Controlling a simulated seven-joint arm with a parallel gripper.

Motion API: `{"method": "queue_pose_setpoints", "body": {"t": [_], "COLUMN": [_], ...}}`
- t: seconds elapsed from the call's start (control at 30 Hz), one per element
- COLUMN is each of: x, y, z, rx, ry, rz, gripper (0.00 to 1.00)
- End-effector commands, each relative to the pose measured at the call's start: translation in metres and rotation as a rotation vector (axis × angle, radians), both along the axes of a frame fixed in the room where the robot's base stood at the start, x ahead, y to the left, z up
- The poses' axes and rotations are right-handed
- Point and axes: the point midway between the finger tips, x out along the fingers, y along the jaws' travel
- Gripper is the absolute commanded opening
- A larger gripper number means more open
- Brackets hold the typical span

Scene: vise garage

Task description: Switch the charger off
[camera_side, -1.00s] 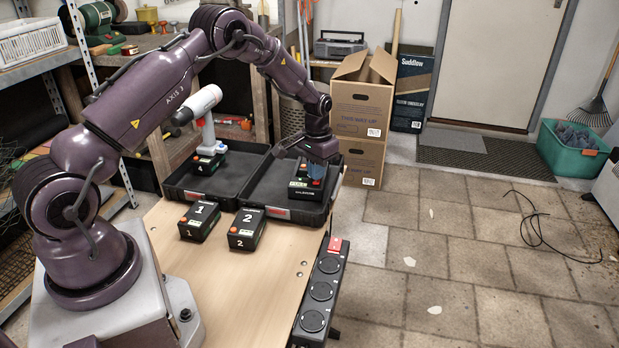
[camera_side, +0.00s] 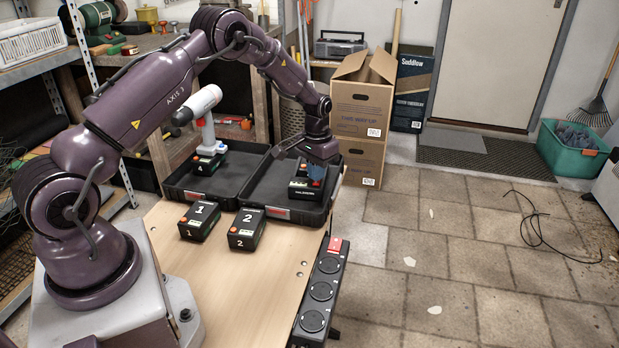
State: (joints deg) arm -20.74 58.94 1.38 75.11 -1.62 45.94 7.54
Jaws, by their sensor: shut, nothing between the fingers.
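The charger (camera_side: 302,193), a dark box with a pale label on its front, sits in the right half of the open black case. My gripper (camera_side: 316,177) is shut and empty, with its bluish fingers pointing down at the charger's top right. The fingers hide part of the charger's top, including any switch there. I cannot tell whether the fingertips touch it.
Battery 1 (camera_side: 199,221) and battery 2 (camera_side: 247,230) stand on the wooden bench (camera_side: 225,285). A white drill (camera_side: 203,115) stands in the case's left half (camera_side: 177,190). A power strip (camera_side: 321,291) with a red switch runs along the bench's right edge.

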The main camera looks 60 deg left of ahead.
Motion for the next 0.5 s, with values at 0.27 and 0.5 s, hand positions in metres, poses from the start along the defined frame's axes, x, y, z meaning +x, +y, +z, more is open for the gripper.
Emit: {"method": "queue_pose_setpoints", "body": {"t": [0.27, 0.5], "x": [0.000, 0.000], "y": [0.000, 0.000], "z": [0.024, 0.043], "rx": [0.001, 0.001], "ry": [-0.002, -0.002], "rz": [0.000, 0.000], "gripper": [0.00, 0.00]}}
